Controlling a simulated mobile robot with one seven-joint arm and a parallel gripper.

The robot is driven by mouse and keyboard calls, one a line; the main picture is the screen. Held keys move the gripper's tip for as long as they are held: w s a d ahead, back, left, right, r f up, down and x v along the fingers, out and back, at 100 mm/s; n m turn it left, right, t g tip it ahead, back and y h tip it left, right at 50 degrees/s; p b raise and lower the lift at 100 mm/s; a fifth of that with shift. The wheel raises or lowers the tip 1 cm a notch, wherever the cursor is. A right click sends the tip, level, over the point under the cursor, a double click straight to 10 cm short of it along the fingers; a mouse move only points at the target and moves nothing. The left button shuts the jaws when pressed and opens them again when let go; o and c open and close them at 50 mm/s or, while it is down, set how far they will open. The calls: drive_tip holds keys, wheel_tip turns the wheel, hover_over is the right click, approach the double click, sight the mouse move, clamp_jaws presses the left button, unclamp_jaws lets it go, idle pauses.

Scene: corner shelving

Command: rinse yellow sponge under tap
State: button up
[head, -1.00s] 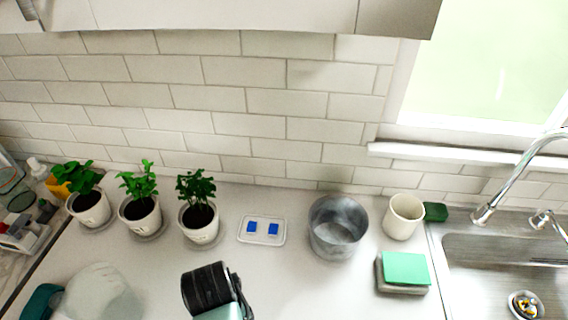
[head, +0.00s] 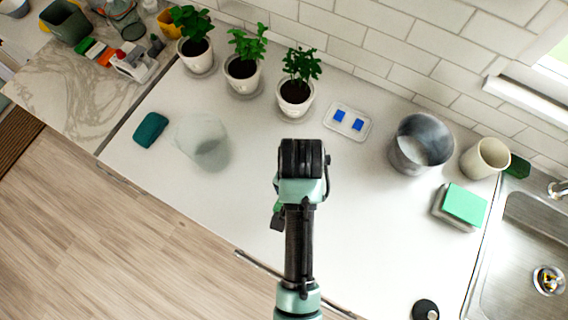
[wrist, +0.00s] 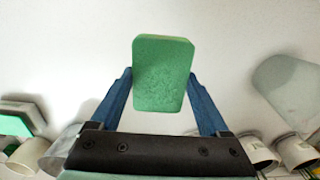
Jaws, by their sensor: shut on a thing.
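In the wrist view my gripper (wrist: 162,78) is shut on a green sponge (wrist: 162,88), its blue fingers pressing the two sides. The sponge looks green, not yellow. In the head view my arm reaches over the counter and hides most of the gripper; a small green patch of the sponge (head: 277,206) shows beside the arm. The tap (head: 558,189) is only partly in view at the right edge, by the steel sink (head: 520,240). My gripper is well to the left of the sink. I see no clearly yellow sponge.
A green-topped block (head: 463,205), a cream cup (head: 485,158) and a grey metal pot (head: 420,145) stand between arm and sink. A translucent container (head: 202,142), a teal block (head: 150,130), a tray with blue pieces (head: 347,122) and potted plants (head: 296,90) are also on the counter.

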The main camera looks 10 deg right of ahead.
wheel_tip(320, 180, down, 9)
drive_tip(key=shift+r+p, duration=0.1)
drive_tip(key=shift+p, duration=0.4)
drive_tip(key=o, duration=1)
drive_tip(key=shift+f, duration=0.2)
drive_tip(key=shift+o, duration=0.2)
wheel_tip(320, 180, up, 12)
drive_tip(key=shift+r+b, duration=0.2)
drive_tip(key=shift+b, duration=0.25)
